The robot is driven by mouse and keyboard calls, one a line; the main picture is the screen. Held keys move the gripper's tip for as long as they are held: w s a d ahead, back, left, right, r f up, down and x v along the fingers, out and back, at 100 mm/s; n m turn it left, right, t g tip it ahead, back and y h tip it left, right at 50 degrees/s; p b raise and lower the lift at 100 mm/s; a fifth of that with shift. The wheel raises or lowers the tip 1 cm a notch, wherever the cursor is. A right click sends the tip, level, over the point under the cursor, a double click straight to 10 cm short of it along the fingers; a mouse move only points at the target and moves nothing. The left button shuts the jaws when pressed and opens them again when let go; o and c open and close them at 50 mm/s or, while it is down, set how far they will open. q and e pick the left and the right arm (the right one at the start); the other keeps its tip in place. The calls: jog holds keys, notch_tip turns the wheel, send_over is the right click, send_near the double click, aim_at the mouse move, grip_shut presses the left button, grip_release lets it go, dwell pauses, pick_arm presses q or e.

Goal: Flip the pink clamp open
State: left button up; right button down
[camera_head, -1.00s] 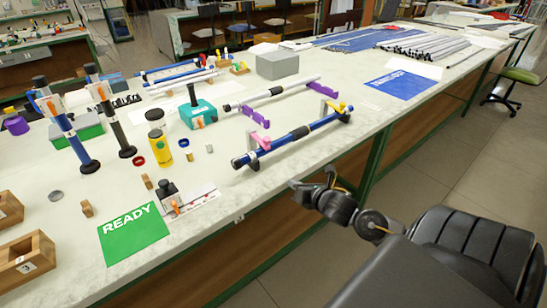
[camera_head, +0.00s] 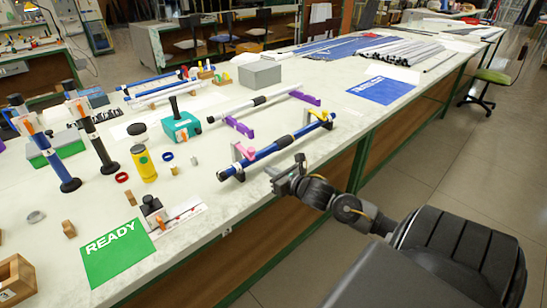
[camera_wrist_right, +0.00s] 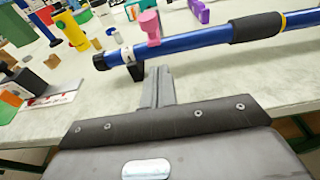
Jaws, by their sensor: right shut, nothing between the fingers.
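The pink clamp (camera_head: 243,152) sits near the left end of a blue rod (camera_head: 283,146) with a black sleeve. My right gripper (camera_head: 284,174) is at the bench's front edge, to the right of the clamp and nearer than the rod. In the wrist view its fingers (camera_wrist_right: 158,82) are together and empty, just short of the rod and below the clamp, apart from it. My left gripper is not in view.
A white rod on purple holders (camera_head: 240,127) lies behind the blue rod. A teal box (camera_head: 181,128), a yellow bottle (camera_head: 144,163) and a green READY mat (camera_head: 116,252) are to the left. A blue mat (camera_head: 381,90) lies to the right. The bench front beside the rod is clear.

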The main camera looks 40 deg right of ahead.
aim_at(252, 162)
jog(key=w, duration=0.3)
jog(key=w+f, duration=0.1)
jog(key=w, duration=0.1)
jog(key=shift+w+p, duration=0.2)
jog(key=shift+p, duration=0.15)
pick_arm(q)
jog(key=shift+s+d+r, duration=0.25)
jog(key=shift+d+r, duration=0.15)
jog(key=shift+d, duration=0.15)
pick_arm(e)
jog(key=shift+w+f, duration=0.2)
jog(key=shift+w, duration=0.35)
jog(key=shift+r, duration=0.1)
